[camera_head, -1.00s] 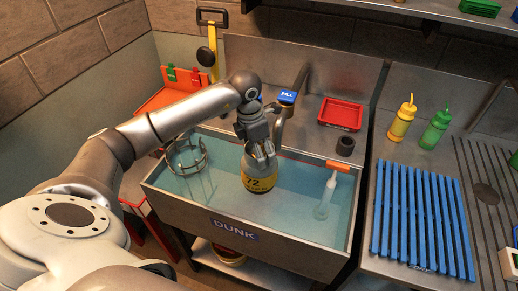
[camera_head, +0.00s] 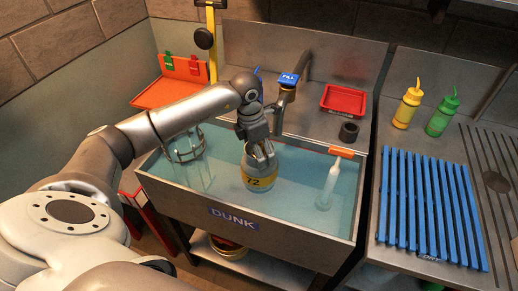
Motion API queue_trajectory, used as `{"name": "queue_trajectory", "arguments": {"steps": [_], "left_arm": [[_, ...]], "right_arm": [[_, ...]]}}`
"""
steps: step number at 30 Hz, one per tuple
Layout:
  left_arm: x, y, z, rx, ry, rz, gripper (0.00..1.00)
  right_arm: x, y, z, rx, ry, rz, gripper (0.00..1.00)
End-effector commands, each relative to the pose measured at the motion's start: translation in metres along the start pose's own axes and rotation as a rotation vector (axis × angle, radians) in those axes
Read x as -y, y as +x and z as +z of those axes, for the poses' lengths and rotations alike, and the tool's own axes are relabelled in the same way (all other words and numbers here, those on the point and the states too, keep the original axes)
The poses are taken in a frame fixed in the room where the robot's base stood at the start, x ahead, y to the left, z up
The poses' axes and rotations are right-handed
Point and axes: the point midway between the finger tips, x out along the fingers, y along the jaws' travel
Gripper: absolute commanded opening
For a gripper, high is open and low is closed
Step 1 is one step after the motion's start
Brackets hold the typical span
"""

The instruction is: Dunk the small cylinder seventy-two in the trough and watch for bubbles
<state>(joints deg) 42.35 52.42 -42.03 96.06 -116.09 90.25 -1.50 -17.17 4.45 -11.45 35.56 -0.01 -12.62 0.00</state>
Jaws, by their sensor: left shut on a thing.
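The small cylinder seventy-two (camera_head: 259,182) is grey with a yellow band marked 72. It is upright in the water of the trough (camera_head: 184,205), near its middle, with the band at about the water surface. My left gripper (camera_head: 259,155) is shut on the cylinder's top from above and hides part of it. The trough is a steel basin of bluish water labelled DUNK on its front. No bubbles can be made out at this size. My right gripper is not in view.
A wire ring cage (camera_head: 185,147) stands at the trough's left. A clear bottle (camera_head: 329,186) stands at its right beside an orange clip (camera_head: 341,153). A FILL tap (camera_head: 287,88) rises behind. A red tray (camera_head: 343,100) and blue slatted rack (camera_head: 424,210) are to the right.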

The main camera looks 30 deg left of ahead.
Motion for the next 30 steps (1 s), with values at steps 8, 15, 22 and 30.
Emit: {"name": "queue_trajectory", "arguments": {"steps": [8,15,22,30], "left_arm": [[0.000,0.021,-0.004,-0.001,0.000,0.000,0.05],[0.000,0.037,-0.006,-0.003,0.000,0.000,0.05],[0.000,0.052,-0.009,-0.003,0.000,-0.001,0.05],[0.001,0.070,-0.012,-0.004,0.000,-0.001,0.05]], "right_arm": [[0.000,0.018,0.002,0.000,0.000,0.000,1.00],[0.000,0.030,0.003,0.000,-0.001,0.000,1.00],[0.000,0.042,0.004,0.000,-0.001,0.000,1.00],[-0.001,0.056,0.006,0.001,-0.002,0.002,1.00]]}}
